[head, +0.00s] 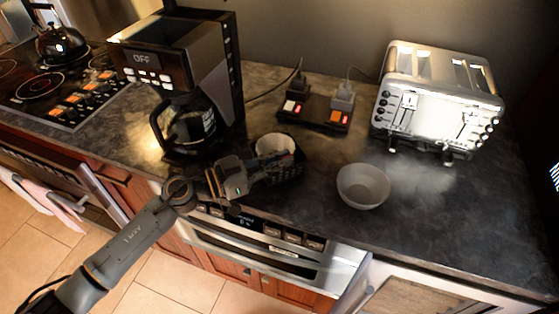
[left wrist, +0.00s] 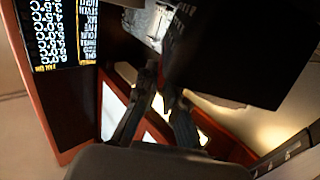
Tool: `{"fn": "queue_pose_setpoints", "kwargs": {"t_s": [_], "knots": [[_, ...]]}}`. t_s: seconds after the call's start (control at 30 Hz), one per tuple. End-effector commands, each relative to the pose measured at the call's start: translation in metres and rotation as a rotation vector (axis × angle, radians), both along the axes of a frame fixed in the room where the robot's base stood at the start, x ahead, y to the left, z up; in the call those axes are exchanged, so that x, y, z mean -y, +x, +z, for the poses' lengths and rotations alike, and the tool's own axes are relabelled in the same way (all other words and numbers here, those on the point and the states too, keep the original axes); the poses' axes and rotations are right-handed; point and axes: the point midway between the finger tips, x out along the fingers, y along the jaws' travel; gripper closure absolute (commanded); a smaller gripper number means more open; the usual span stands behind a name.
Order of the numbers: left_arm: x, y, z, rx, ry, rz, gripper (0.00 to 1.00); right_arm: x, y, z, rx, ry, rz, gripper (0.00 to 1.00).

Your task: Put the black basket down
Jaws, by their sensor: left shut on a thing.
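The black basket (head: 291,176) is over the front part of the dark counter, right of the coffee maker. A white cup or small bowl (head: 273,147) sits in it. My left gripper (head: 256,175) reaches in from the left and is shut on the basket's near left side. I cannot tell whether the basket's bottom touches the counter. In the left wrist view the two fingers (left wrist: 160,88) are close together, and a large black surface (left wrist: 238,45), apparently the basket, fills the upper right. My right gripper is not in view.
A grey bowl (head: 363,186) stands just right of the basket. The coffee maker (head: 188,80) is at the back left, a toaster (head: 440,100) at the back right, and a power strip (head: 313,113) behind. A microwave drawer (head: 265,250) is below the counter edge. The right counter is clear.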

Motion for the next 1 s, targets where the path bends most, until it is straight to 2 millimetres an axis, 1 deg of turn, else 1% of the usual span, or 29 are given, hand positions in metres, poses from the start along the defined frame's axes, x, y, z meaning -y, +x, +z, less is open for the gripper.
{"fn": "queue_pose_setpoints", "kwargs": {"t_s": [0.1,0.23,0.27,0.3,0.37,0.63,0.73,0.87,1.0], "knots": [[0.000,0.000,0.002,0.001,0.000,0.000,1.00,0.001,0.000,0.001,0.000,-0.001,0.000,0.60],[0.000,0.000,-0.002,-0.001,-0.002,0.001,1.00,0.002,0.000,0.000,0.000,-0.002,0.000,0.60],[0.000,0.000,-0.002,-0.002,-0.001,0.000,0.87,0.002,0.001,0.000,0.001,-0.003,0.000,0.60],[0.000,0.000,-0.002,-0.001,0.000,0.000,0.79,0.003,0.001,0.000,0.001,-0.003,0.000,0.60],[0.000,0.000,-0.002,-0.001,0.000,0.000,0.69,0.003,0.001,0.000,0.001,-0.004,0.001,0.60],[0.000,0.000,-0.001,0.000,0.000,0.000,0.69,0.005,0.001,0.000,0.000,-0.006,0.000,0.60],[-0.001,0.000,0.002,0.002,0.001,0.001,0.69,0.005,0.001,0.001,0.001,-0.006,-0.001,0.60],[-0.018,-0.008,-0.002,-0.002,0.002,0.003,0.69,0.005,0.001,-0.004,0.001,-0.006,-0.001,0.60],[-0.045,-0.022,-0.004,-0.004,0.004,0.003,0.69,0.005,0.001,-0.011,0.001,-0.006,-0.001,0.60]]}}
